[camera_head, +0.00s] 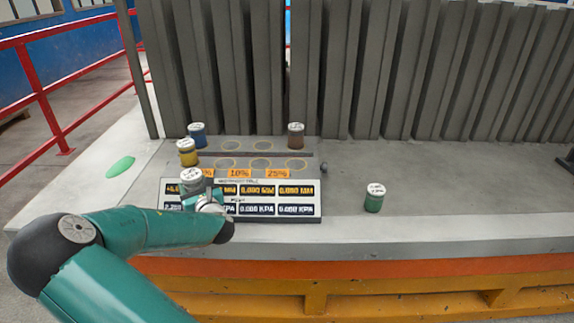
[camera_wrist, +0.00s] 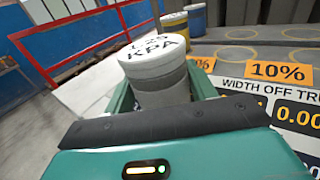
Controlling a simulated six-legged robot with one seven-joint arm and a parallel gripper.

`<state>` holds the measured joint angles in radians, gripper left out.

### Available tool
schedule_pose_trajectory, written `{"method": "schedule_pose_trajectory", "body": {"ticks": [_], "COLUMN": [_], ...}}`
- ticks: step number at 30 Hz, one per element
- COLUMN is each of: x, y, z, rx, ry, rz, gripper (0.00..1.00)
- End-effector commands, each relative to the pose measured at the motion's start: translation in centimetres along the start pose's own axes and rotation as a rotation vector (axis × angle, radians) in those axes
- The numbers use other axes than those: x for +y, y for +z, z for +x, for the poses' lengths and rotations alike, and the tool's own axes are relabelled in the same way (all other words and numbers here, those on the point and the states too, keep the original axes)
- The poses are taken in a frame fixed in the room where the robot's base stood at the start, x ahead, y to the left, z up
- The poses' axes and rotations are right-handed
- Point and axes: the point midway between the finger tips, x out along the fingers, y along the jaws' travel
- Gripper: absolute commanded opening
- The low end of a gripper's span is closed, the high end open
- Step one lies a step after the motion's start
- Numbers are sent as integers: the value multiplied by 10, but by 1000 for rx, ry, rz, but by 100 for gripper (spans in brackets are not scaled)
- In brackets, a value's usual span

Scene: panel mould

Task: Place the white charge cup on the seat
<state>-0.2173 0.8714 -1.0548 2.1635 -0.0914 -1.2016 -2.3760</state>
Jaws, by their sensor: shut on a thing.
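The white charge cup (camera_head: 191,178), lettered on its lid, is held in my gripper (camera_head: 207,196) in front of the display panel's left end. In the wrist view the same cup (camera_wrist: 160,82) stands between the two green fingers of my gripper (camera_wrist: 163,92), which are shut on it; its lid reads KPA. The seats are ringed circles on the grey board. Empty front-row rings show at the middle (camera_head: 261,163) and right (camera_head: 295,163). Empty back-row rings (camera_head: 231,146) show too. The cup's underside is hidden.
A yellow cup (camera_head: 187,153) and a blue cup (camera_head: 197,135) stand at the board's left, a brown cup (camera_head: 296,135) at its back right. A green cup (camera_head: 374,199) stands on the slab at right. Tall grey panels (camera_head: 350,70) rise behind. The display panel (camera_head: 275,207) fronts the board.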

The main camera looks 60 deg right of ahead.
Motion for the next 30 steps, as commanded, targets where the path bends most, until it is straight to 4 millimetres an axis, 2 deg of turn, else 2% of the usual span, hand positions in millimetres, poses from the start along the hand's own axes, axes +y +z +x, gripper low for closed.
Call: {"method": "schedule_pose_trajectory", "body": {"ticks": [1, 8, 12, 16, 21, 24, 26, 30], "x": [-32, -152, -221, -278, -324, -336, -340, -343], "y": [13, 59, 85, 107, 126, 130, 130, 120], "z": [-3, -32, -63, -98, -136, -146, -146, -127], "rx": [-8, -8, -7, -7, -4, -3, -1, 2], "ry": [-40, -188, -279, -359, -429, -448, -452, -452], "rz": [4, 2, 2, 1, 0, -1, -2, -4], "gripper": [21, 21, 21, 21, 21, 21, 21, 21]}}
